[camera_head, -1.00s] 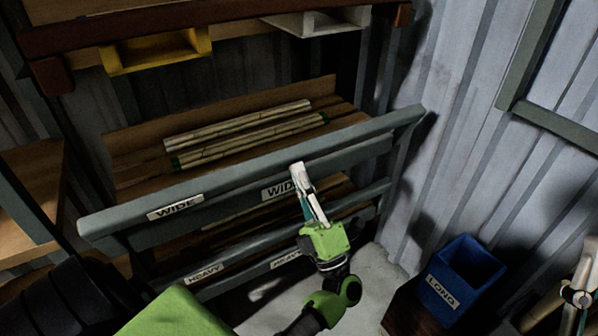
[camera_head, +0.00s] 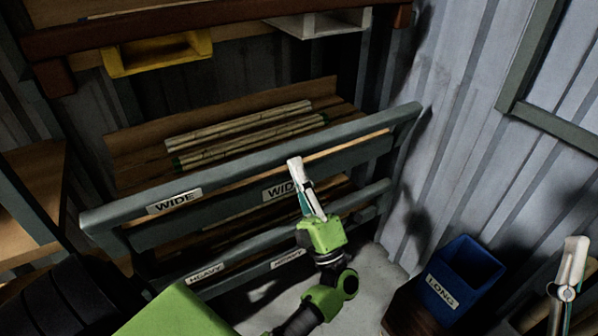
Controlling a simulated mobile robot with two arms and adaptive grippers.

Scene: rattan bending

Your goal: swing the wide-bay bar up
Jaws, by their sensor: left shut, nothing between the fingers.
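The wide-bay bar (camera_head: 235,178) is a long grey-green bar with a WIDE label near its left end. It runs across the front of the upper bay, and a thin strip of lit wood shows between it and the rail (camera_head: 350,159) below, which has its own WIDE label. My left gripper (camera_head: 294,161) is shut and empty, its white fingertips pointing up at the bar's lower edge. They overlap the bar in the picture; I cannot tell whether they touch. My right gripper (camera_head: 576,242) is at the right edge, far from the bar; its jaw state is unclear.
Several rattan poles (camera_head: 245,136) lie on the shelf behind the bar. A lower rail (camera_head: 240,266) has HEAVY labels. A yellow bin (camera_head: 160,54) and a white bin (camera_head: 320,23) are above. A blue LONG bin (camera_head: 468,272) stands at the lower right.

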